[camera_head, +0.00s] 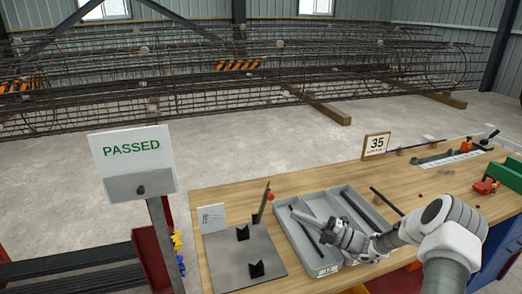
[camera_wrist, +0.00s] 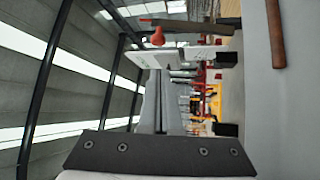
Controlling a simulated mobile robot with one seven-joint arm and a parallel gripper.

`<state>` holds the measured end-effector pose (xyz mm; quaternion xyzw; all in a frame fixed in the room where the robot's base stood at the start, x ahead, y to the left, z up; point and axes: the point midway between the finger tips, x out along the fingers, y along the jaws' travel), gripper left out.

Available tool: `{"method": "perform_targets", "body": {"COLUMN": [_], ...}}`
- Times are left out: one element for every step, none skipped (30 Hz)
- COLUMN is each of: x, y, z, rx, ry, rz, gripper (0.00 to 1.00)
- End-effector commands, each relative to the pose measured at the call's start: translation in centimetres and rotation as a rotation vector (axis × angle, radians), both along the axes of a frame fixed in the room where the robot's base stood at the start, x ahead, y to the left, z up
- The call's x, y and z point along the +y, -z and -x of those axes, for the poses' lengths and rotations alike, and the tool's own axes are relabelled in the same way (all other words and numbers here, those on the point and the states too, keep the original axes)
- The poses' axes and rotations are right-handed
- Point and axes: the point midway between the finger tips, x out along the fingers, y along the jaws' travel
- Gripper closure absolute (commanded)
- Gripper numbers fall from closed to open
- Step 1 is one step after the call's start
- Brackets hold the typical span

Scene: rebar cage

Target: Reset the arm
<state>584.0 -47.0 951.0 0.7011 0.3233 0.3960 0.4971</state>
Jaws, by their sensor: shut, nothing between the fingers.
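My arm (camera_head: 450,235) reaches in from the lower right of the head view. My gripper (camera_head: 322,232) is low over the grey divided tray (camera_head: 323,267) on the wooden bench and hides part of its compartments. The gripper is shut with nothing held. In the wrist view, a dark part of my gripper (camera_wrist: 160,150) with several screws spans the bottom. The height of the gripper above the tray is hard to tell.
A metal plate (camera_head: 225,262) with two black V-blocks (camera_head: 256,268) lies left of the tray. Dark rods lie in and beside the tray. A PASSED sign (camera_head: 134,163) stands left of the bench. A number sign (camera_head: 376,146) and green box (camera_head: 508,172) are farther right.

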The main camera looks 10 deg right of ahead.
Motion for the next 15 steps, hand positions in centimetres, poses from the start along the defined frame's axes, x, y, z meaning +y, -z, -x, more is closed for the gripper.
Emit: {"method": "perform_targets", "body": {"x": [0.5, 0.9, 1.5, 2.1, 2.7, 3.6, 4.3, 4.9, 5.8, 6.3, 6.9, 7.5, 8.0, 8.4, 8.9], "y": [-0.6, -0.9, -1.4, -1.9, -2.4, -3.1, -3.7, -4.2, -4.8, -5.2, -5.7, -6.3, -6.7, -7.1, -7.7], "z": [0.1, 0.3, 0.6, 0.8, 1.2, 1.7, 2.2, 2.6, 3.3, 3.9, 4.4, 5.2, 5.8, 6.4, 7.2], "rx": [-0.019, -0.035, -0.062, -0.089, -0.12, -0.167, -0.204, -0.245, -0.3, -0.341, -0.384, -0.442, -0.487, -0.531, -0.592], "ry": [-0.015, -0.027, -0.046, -0.065, -0.086, -0.117, -0.143, -0.169, -0.204, -0.23, -0.259, -0.295, -0.323, -0.352, -0.39], "rz": [0.03, 0.055, 0.095, 0.133, 0.175, 0.237, 0.286, 0.334, 0.398, 0.444, 0.489, 0.549, 0.591, 0.633, 0.688], "gripper": [1.0, 1.0, 1.0, 1.0, 1.0, 1.0, 1.0, 1.0, 1.0, 1.0, 1.0, 1.0, 1.0, 1.0, 1.0]}}
